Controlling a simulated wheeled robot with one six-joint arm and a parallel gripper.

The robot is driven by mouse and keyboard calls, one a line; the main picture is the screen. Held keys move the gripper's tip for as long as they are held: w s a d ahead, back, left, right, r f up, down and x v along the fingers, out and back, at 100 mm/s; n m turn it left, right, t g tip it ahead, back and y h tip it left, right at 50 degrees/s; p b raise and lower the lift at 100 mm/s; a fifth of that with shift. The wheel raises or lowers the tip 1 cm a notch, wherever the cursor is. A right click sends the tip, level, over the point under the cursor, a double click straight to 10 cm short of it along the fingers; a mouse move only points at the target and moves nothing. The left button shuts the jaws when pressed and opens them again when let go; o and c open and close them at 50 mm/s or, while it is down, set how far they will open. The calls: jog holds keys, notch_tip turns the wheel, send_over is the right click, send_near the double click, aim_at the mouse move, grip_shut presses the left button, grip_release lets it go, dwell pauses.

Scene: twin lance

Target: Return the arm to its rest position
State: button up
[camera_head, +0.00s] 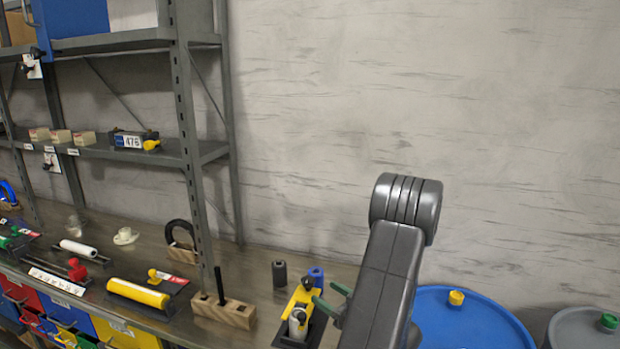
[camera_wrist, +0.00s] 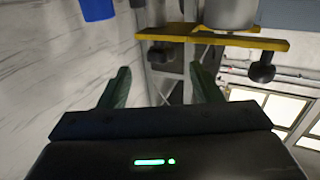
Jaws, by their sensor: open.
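My gripper shows in the wrist view (camera_wrist: 160,70) with its two green fingers spread wide apart and nothing held between them. In the head view, the green fingertips of my gripper (camera_head: 324,293) stick out to the left from behind my dark grey arm (camera_head: 385,285). They are close to a yellow-topped item in a black holder (camera_head: 298,322) near the bench's right end; I cannot tell whether they touch it. My arm stands raised in the lower middle, its rounded joint at the top, and hides the rest of the gripper.
A workbench (camera_head: 240,270) holds a yellow cylinder (camera_head: 138,293), a wooden block with a black peg (camera_head: 223,310) and other items. A grey metal shelf (camera_head: 188,130) rises behind it. A blue drum (camera_head: 470,325) and a grey drum (camera_head: 585,330) stand right of my arm.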

jog(key=shift+v, duration=1.25)
